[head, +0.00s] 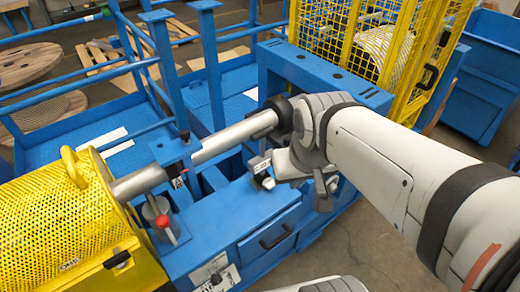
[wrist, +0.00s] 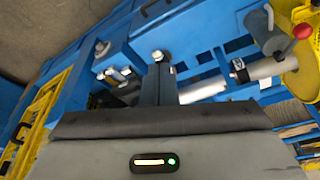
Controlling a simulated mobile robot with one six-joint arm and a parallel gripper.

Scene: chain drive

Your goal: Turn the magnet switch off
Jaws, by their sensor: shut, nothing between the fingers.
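My gripper (wrist: 159,72) points up the wrist view as dark fingers closed together, with nothing between them. A small pale round knob (wrist: 161,56) shows right at its fingertips, over the blue frame. It may be the magnet switch, but no clear marking shows, and I cannot tell whether the fingers touch it. In the head view a small pale knob-like part (head: 268,183) sits below a small labelled block (head: 261,164), beside my wrist. I cannot tell the switch's position; my wrist hides part of this area.
A lever with a red ball (head: 169,222) stands by the yellow mesh guard (head: 65,225). A grey shaft (head: 232,137) crosses the blue frame (head: 205,235). Two pale cylindrical parts (wrist: 117,74) lie left of my fingers. A yellow cage (head: 350,40) stands behind.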

